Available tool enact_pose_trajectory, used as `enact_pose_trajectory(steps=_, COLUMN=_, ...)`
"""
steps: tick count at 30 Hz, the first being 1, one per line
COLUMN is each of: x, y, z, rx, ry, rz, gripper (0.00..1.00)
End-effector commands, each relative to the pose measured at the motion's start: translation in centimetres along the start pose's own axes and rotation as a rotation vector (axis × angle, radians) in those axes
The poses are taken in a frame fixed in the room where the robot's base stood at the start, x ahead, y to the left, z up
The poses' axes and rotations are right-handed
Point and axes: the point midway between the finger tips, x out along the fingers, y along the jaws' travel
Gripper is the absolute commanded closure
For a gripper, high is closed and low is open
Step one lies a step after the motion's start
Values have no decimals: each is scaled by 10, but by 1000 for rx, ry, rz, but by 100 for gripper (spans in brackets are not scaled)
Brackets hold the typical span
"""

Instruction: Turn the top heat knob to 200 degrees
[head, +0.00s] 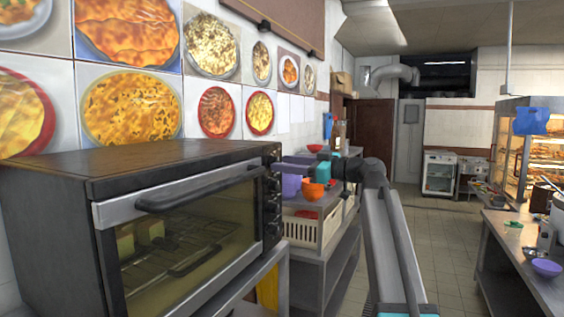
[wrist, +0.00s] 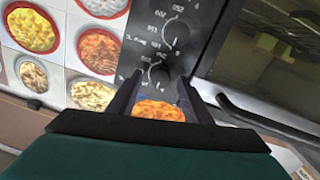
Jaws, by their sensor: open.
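A black toaster oven (head: 150,200) with a glass door stands at the left in the head view. Its control panel (head: 272,205) is on the right end of its front, seen edge-on. The wrist view looks rolled over, with the panel's printing inverted. There, the top heat knob (wrist: 158,75) is the one lower in the picture, dark with a pale pointer line. Another knob (wrist: 176,33) shows beyond it. My gripper (wrist: 160,80) is open, its two dark fingers on either side of the top knob. Contact cannot be told. In the head view my gripper (head: 297,161) is beside the panel's upper end.
The oven door handle (head: 200,190) sticks out from the door, left of the panel. Behind my arm is a metal shelf (head: 325,240) with a pale crate and orange bowls (head: 313,191). The tiled floor (head: 450,240) is open to the right, up to a counter (head: 520,260).

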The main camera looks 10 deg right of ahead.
Motion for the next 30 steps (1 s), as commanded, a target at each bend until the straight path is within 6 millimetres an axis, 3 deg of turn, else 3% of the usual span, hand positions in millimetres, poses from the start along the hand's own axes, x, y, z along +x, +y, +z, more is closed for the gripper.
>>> enact_pose_trajectory(steps=13, x=10, y=0, z=1, rx=0, ry=0, rz=-1, gripper=55)
enact_pose_trajectory(steps=14, x=10, y=0, z=0, rx=1, ry=0, rz=-1, gripper=56)
enact_pose_trajectory(steps=21, x=10, y=0, z=0, rx=1, ry=0, rz=0, gripper=96)
enact_pose_trajectory(steps=22, x=19, y=-10, z=-1, rx=0, ry=1, rz=-5, gripper=96)
enact_pose_trajectory(steps=30, x=11, y=-1, z=0, rx=19, ry=0, rz=-2, gripper=96)
